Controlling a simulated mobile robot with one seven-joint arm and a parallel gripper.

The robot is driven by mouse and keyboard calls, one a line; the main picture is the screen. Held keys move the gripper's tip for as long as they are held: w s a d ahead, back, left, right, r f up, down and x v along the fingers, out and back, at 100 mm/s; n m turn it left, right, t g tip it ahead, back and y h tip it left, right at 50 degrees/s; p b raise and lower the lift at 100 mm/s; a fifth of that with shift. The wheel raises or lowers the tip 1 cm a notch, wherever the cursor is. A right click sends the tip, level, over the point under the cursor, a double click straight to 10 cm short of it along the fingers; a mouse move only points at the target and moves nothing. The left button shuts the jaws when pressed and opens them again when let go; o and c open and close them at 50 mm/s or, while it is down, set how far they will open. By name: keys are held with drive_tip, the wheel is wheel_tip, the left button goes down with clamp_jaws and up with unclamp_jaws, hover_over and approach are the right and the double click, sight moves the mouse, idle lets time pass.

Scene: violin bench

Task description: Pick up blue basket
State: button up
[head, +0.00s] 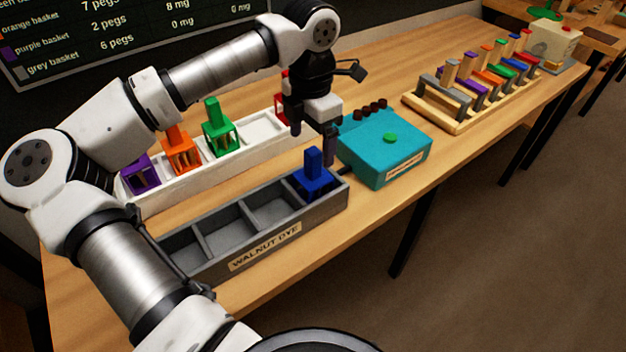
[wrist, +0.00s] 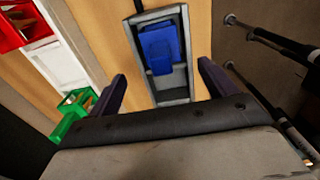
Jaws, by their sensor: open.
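The blue basket (head: 313,181) stands upright in the right end compartment of the grey tray labelled "WALNUT DYE" (head: 213,262). Its upright blue handle points up. My gripper (head: 327,150) is above and just behind the basket, pointing down, with nothing between its fingers. In the wrist view the blue basket (wrist: 161,46) lies ahead, between the lines of the two open dark fingers (wrist: 160,85). The fingers do not touch it as far as I can see. The basket's lower part is hidden by the tray walls.
A white tray (head: 165,193) behind holds purple (head: 140,174), orange (head: 181,150), green (head: 219,130) and red baskets (head: 282,108). A teal box (head: 385,150) stands close to the right. A wooden rack (head: 440,115) of coloured pieces stands farther right. The table's front edge is near the grey tray.

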sight(313, 169)
drive_tip(key=f+p, duration=0.1)
drive_tip(key=f, duration=0.3)
drive_tip(key=f+p, duration=0.1)
drive_tip(key=f, duration=0.3)
drive_tip(key=shift+d+f, duration=0.2)
drive_tip(key=shift+f, duration=0.05)
drive_tip(key=c, duration=1.3)
